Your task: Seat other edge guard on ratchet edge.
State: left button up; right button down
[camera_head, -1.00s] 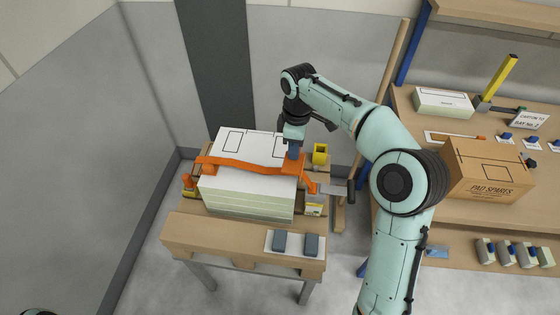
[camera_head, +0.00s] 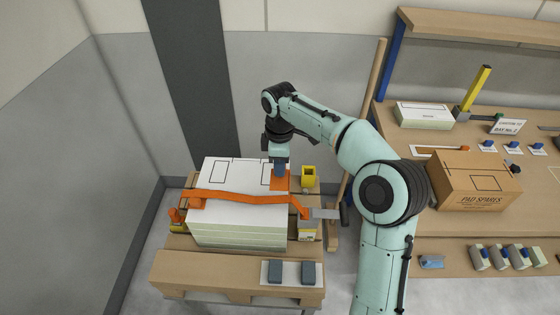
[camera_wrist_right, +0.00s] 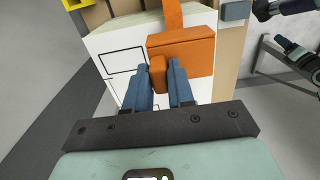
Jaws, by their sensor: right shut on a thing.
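A stack of white panels (camera_head: 236,178) sits on a wooden pallet trolley. An orange strap (camera_head: 245,196) crosses its top to a ratchet with a grey plate and dark handle (camera_head: 326,213) at the stack's right side. One orange edge guard (camera_head: 197,203) is at the left edge under the strap. My right gripper (camera_head: 280,172) is shut on the other orange edge guard (camera_head: 280,183), near the right top edge, just behind the strap. In the right wrist view its blue fingers (camera_wrist_right: 163,82) grip the guard's tab (camera_wrist_right: 158,72). Whether the guard touches the panels is unclear. My left gripper is out of view.
Two grey-blue blocks (camera_head: 291,272) lie on a white mat at the pallet's front. A yellow holder (camera_head: 309,177) stands behind the ratchet. A workbench with a cardboard box (camera_head: 473,182) is at the right. A wooden pole (camera_head: 362,125) leans beside the trolley.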

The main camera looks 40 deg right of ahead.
jog(key=shift+s+f+b, duration=0.25)
jog(key=shift+f+b, duration=0.05)
jog(key=shift+f, duration=0.75)
jog(key=shift+f+b, duration=0.75)
jog(key=shift+f, duration=1.4)
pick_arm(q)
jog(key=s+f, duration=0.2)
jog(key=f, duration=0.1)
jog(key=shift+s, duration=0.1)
pick_arm(e)
jog(key=shift+w, duration=0.1)
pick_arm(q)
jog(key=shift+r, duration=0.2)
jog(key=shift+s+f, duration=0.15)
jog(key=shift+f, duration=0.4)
pick_arm(e)
jog(key=shift+f, duration=1)
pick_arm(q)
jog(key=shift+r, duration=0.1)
pick_arm(e)
jog(key=shift+r, duration=0.1)
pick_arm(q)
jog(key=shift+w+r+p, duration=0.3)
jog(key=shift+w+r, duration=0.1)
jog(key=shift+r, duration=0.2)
pick_arm(e)
jog(key=shift+r, duration=0.6)
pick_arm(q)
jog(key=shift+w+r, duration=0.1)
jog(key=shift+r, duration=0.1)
